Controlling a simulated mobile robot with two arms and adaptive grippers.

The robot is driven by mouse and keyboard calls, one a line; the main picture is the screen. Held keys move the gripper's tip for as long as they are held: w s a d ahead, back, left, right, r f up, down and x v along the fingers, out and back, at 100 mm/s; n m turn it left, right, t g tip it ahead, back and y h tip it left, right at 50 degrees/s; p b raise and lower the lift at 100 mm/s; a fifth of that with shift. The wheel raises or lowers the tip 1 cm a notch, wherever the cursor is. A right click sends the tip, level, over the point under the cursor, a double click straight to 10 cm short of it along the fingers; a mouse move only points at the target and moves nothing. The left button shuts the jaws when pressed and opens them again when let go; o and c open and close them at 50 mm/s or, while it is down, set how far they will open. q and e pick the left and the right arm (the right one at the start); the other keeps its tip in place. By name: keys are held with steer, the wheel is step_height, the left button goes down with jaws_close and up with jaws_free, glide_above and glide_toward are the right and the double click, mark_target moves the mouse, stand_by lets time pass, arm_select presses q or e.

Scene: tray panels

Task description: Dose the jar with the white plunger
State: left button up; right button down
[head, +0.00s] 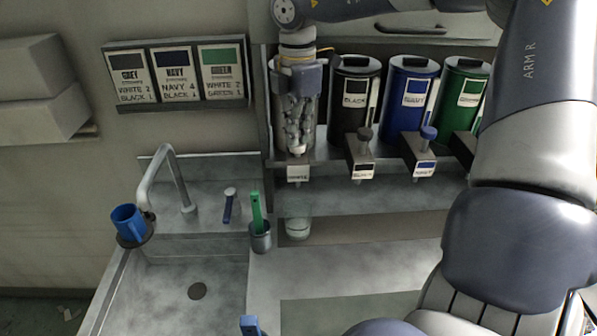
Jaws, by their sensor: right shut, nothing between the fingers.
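The white dispenser's label (298,174) is on the shelf front at the left end of the dispenser row. My right gripper (297,146) points straight down in front of this dispenser, shut and empty. Its fingertips are at the white plunger, just above the label; they hide most of the plunger, and I cannot tell whether they touch it. The gripper also covers much of the white canister behind. A clear jar (298,228) stands upright below the white dispenser; its contents are hard to make out. My left gripper is not in view.
Black (354,100), navy (408,95) and green (464,95) canisters stand to the right. Recipe cards (176,75) hang on the wall. A sink (170,285), faucet (170,165), blue mug (128,221) and cup (260,238) with a green-handled tool lie left.

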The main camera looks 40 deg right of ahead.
steer(key=shift+r+p, duration=1.1)
steer(key=shift+r, duration=1.05)
steer(key=shift+r+p, duration=1.75)
steer(key=shift+r, duration=1.25)
